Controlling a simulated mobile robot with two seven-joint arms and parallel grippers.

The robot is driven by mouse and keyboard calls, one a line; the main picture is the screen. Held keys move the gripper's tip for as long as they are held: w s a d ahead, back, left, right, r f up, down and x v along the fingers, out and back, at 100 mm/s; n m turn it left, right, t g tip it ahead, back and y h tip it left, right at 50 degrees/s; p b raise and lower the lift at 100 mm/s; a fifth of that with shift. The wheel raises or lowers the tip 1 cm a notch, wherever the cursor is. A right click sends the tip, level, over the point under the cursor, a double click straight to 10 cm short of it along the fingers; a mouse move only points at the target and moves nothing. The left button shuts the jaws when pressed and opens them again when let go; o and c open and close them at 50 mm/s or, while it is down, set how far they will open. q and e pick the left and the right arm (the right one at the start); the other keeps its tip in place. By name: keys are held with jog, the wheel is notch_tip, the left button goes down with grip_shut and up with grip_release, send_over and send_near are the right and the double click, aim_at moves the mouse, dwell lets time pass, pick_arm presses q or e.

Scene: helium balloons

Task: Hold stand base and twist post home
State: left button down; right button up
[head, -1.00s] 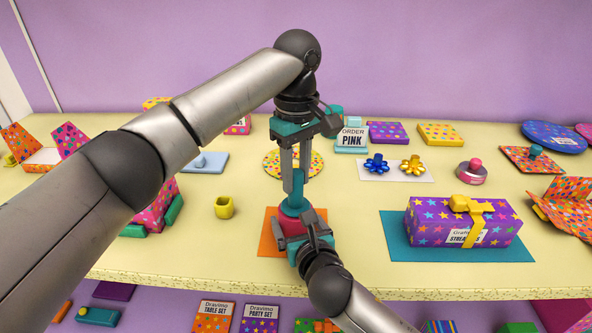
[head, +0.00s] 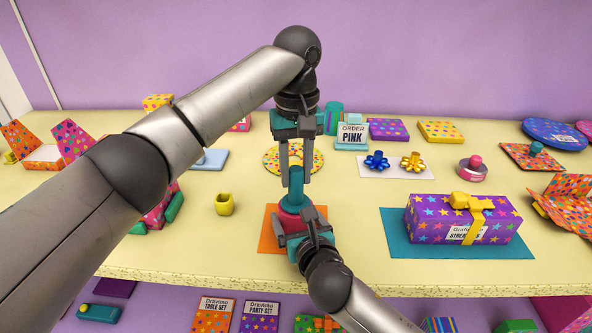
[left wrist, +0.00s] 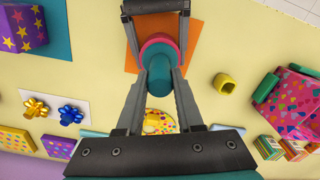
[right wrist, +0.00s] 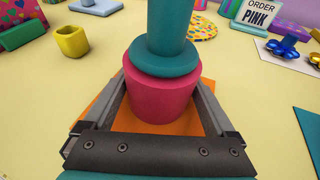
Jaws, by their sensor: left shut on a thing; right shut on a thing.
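The teal post (head: 296,188), with a wide collar at its foot, stands upright on the pink base (right wrist: 162,95). The base sits on an orange mat (head: 270,240). My left gripper (head: 296,182) points down from above and is shut on the post; the left wrist view (left wrist: 158,75) shows a finger on each side of it. My right gripper (head: 293,232) comes in low from the front right and is shut on the base, one finger on each side in the right wrist view. In the right wrist view the collar meets the base's top with no clear gap.
A yellow cup (head: 224,204) stands left of the mat. A purple starred gift box (head: 425,222) lies on a teal mat to the right. Behind are a dotted round board (head: 272,160), an ORDER PINK sign (head: 352,137) and bows on white card (head: 395,172).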

pick_arm(q)
jog(key=shift+m, duration=0.5)
jog(key=shift+m, duration=1.6)
jog(key=shift+m, duration=1.7)
jog(key=shift+m, duration=2.4)
